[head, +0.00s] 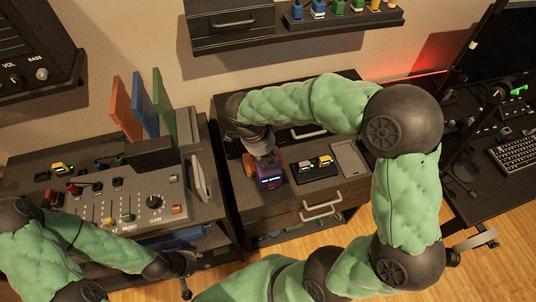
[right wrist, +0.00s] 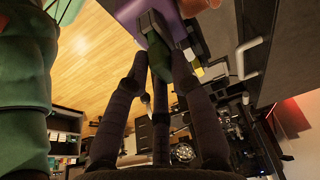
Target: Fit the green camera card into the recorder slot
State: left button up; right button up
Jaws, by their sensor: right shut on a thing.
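The purple recorder (head: 271,173) with a small lit display stands on the dark cabinet top in the head view. Its purple side also shows in the right wrist view (right wrist: 170,22). My right gripper (head: 264,151) reaches down from behind onto the recorder. In the right wrist view its fingers (right wrist: 160,60) are shut on the dark green camera card (right wrist: 157,27), whose far end lies against or over the recorder. The slot is hidden, so I cannot tell whether the card is in it. My left gripper (head: 187,273) is low at the left, its fingers apart and empty, away from the recorder.
A black tray with small coloured cards (head: 314,167) and a grey panel (head: 349,158) lie right of the recorder. An orange round thing (head: 249,164) is at its left. A mixer desk (head: 130,200) stands left, and a shelf with several coloured pieces (head: 340,15) hangs above.

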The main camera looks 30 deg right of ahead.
jog(key=shift+f, duration=0.2)
jog(key=o, duration=0.9)
jog(key=v, duration=1.2)
jog(key=shift+d, duration=0.1)
